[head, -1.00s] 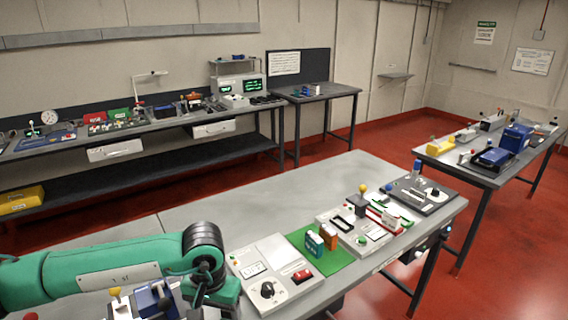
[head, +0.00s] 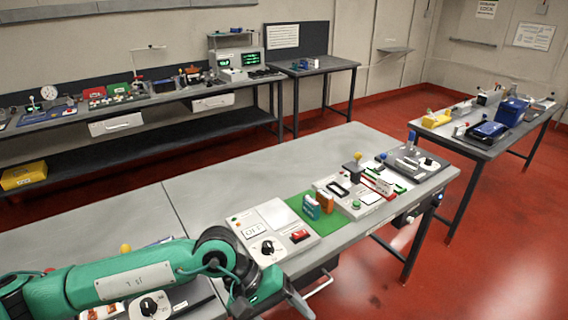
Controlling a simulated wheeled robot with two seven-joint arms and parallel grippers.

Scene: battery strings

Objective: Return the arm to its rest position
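My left arm comes in from the left in green and black, low over the front edge of the near grey table. Its gripper (head: 290,302) hangs at the bottom of the view, beyond the table's front edge. Its grey fingers are partly cut off, and I cannot tell whether they are open or shut. I see nothing held in it. My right gripper is not in view.
The near table (head: 240,165) holds a white panel with a black knob (head: 268,247), a green mat (head: 297,205) with small teal and orange blocks, and more switch panels at right. Its back left part is bare. Another bench (head: 490,150) stands at right.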

